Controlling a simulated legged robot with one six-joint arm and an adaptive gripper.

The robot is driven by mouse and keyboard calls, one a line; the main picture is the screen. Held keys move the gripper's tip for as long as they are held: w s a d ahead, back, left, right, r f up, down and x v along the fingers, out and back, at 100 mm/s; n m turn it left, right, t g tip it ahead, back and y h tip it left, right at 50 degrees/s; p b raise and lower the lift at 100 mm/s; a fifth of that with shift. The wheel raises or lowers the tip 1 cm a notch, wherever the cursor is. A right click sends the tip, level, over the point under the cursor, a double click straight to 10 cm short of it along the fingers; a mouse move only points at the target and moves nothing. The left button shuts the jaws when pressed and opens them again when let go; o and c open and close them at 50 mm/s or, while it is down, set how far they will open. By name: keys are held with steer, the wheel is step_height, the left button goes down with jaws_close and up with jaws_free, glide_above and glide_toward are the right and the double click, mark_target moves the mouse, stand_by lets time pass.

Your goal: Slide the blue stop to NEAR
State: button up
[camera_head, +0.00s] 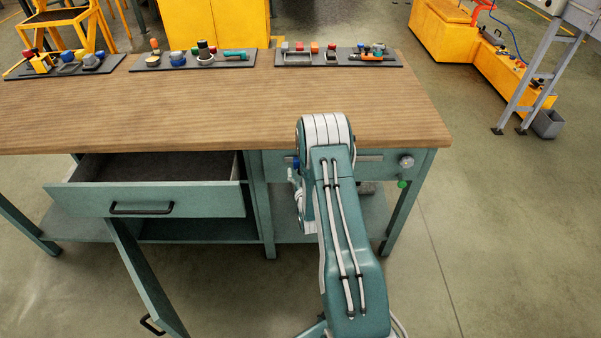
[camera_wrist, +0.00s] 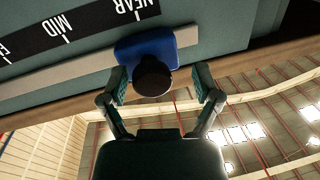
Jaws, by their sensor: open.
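The blue stop (camera_wrist: 146,48) sits on a pale rail (camera_wrist: 70,80) in the wrist view, close against the NEAR label (camera_wrist: 130,5) and roughly in line with its tick. MID (camera_wrist: 62,24) is further left, and another label is cut off at the edge. A round black knob (camera_wrist: 152,76) sticks out from the stop. My gripper (camera_wrist: 160,86) is open, with one finger on each side of the knob. The left finger is close to it; contact cannot be told.
The wooden bench top (camera_head: 220,100) has dark tool trays along its back edge. An open drawer (camera_head: 160,200) and a swung-open door (camera_head: 145,280) stand left of my arm. A white knob (camera_head: 406,161) and a green ball (camera_head: 402,184) are to the right.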

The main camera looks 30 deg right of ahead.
steer(key=shift+s, duration=0.2)
steer(key=v, duration=1.1)
steer(key=shift+s+a, duration=0.15)
steer(key=shift+s, duration=0.1)
